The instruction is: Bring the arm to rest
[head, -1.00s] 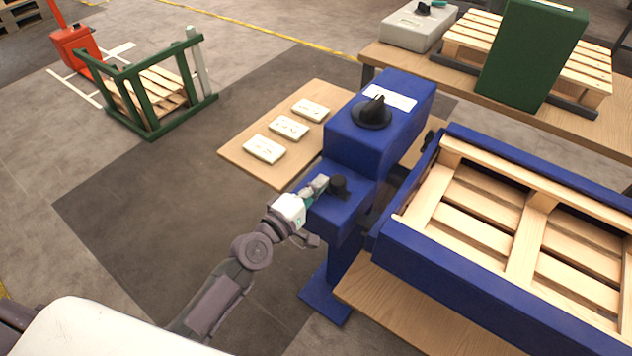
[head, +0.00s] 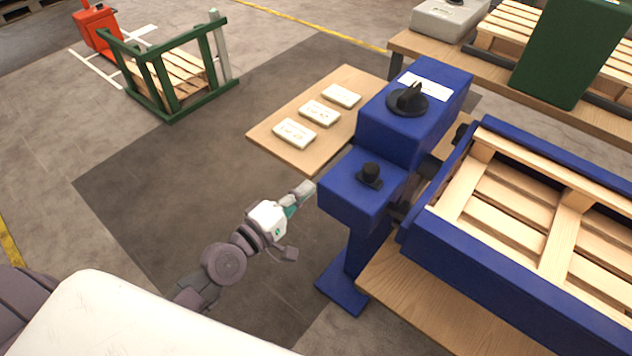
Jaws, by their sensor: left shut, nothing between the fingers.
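My left arm comes in from the lower left. Its gripper (head: 303,193) is shut and empty, and hangs in the air just left of the blue control stand's lower box. The blue control stand (head: 402,115) carries a black rotary knob (head: 408,98) on its upper box and a black push button (head: 370,173) on its lower box. The gripper appears apart from the button and the stand. My right gripper is not in view.
A wooden board (head: 270,136) with white labelled blocks (head: 319,113) lies behind the gripper. A blue-framed bay (head: 480,262) with a wooden pallet (head: 560,235) stands right. A green-railed pallet cage (head: 165,85) stands far left. Open floor (head: 150,190) lies left of the gripper.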

